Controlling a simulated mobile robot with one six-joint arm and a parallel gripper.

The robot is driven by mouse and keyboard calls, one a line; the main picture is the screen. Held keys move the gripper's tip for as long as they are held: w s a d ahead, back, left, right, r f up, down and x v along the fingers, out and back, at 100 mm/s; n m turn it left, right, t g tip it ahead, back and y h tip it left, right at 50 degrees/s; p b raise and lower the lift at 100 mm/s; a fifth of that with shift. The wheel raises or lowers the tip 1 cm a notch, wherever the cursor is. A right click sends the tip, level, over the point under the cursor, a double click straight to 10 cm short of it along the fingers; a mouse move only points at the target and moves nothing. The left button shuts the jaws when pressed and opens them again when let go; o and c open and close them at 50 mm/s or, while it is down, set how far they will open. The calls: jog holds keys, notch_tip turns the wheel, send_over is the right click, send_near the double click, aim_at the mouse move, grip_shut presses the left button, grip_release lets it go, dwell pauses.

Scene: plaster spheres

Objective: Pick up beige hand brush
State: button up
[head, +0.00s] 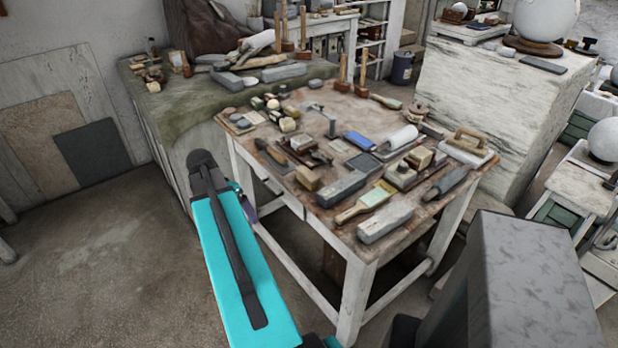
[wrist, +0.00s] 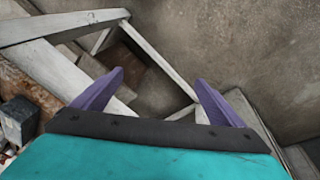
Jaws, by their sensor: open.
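A beige hand brush (head: 366,203) with a wooden handle and a pale head lies flat near the front edge of the worktable (head: 330,222), between grey stone blocks. My gripper shows in the wrist view (wrist: 157,83) with its two purple fingers wide apart and nothing between them. In the head view, only a bit of purple finger (head: 249,212) shows behind my turquoise arm, beside the table's left side and well apart from the brush. The brush cannot be made out in the wrist view, which looks down at table legs and floor.
Grey blocks (head: 341,189) and (head: 386,222) lie on either side of the brush. A second brush-like tool (head: 386,102) lies at the table's back. Many tools crowd the tabletop. A large stone block (head: 490,110) stands at the right. The floor (head: 110,265) at left is clear.

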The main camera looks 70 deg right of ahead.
jog(key=s+d+r+m+h, duration=0.1)
jog(key=s+d+r+m, duration=0.3)
jog(key=s+d+r, duration=0.55)
jog(key=m, duration=0.3)
send_near(308, 173)
notch_tip(308, 173, up, 3)
jog(key=w+a, duration=0.1)
jog(key=a, duration=0.1)
jog(key=shift+w+h, duration=0.1)
jog(key=shift+h, duration=0.2)
jog(key=shift+f+g, duration=0.1)
jog(key=shift+g, duration=0.2)
jog(key=shift+p+x, duration=0.85)
jog(key=shift+x, duration=3.45)
jog(key=shift+d, duration=0.1)
jog(key=shift+p+x, duration=0.8)
jog(key=shift+x, duration=0.4)
jog(key=shift+d+f+p, duration=0.2)
jog(key=shift+d+f, duration=0.1)
jog(key=shift+f, duration=0.3)
jog(key=shift+d+f+p, duration=0.15)
jog(key=shift+d+f, duration=0.1)
jog(key=shift+f, duration=0.35)
